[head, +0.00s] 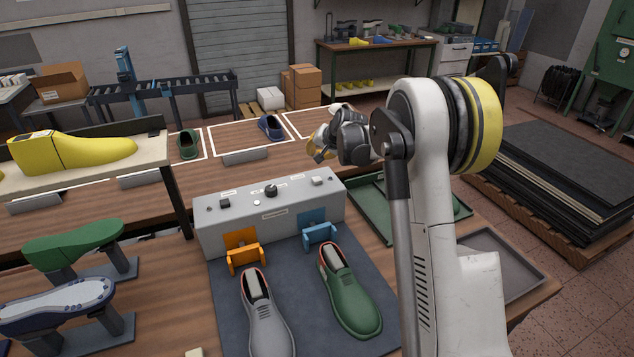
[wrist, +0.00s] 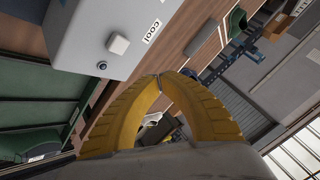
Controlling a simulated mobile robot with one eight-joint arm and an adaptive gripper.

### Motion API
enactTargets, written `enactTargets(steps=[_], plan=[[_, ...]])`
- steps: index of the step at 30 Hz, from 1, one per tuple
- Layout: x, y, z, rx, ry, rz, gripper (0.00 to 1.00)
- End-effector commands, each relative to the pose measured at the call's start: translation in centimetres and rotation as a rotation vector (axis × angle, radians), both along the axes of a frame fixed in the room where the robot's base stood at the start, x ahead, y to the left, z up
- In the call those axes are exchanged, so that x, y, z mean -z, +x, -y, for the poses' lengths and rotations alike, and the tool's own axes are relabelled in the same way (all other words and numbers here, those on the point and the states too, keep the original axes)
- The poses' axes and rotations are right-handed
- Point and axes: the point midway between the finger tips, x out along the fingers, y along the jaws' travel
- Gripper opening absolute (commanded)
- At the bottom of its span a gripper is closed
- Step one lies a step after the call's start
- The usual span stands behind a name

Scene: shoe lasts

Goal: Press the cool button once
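The grey control box (head: 270,220) stands on the bench at the back edge of the dark mat. The cool button is a pale square button (head: 317,181) at the right end of its top. In the wrist view the cool button (wrist: 118,44) sits beside a label reading "cool", with a small round dark fitting near it. My gripper (head: 316,152) is above and behind the box's right end, apart from the button. In the wrist view its yellow fingers (wrist: 162,76) meet at the tips with nothing between them; the button lies up and left of them.
The box also carries a dark knob (head: 271,190) and a dark button (head: 225,203). Orange (head: 243,252) and blue (head: 319,232) clamps stand at its front, with grey (head: 267,315) and green (head: 350,290) shoes before them. A green tray (head: 372,207) lies right of the box.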

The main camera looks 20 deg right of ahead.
Motion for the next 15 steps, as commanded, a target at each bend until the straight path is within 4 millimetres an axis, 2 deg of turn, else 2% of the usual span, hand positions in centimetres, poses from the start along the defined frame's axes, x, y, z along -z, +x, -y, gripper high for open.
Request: enactTargets(steps=[1, 9, 15], plan=[[1.1, 0.0, 0.0, 0.000, 0.000, 0.000, 0.00], [5.0, 0.0, 0.0, 0.000, 0.000, 0.000, 0.00], [6.4, 0.0, 0.0, 0.000, 0.000, 0.000, 0.00]])
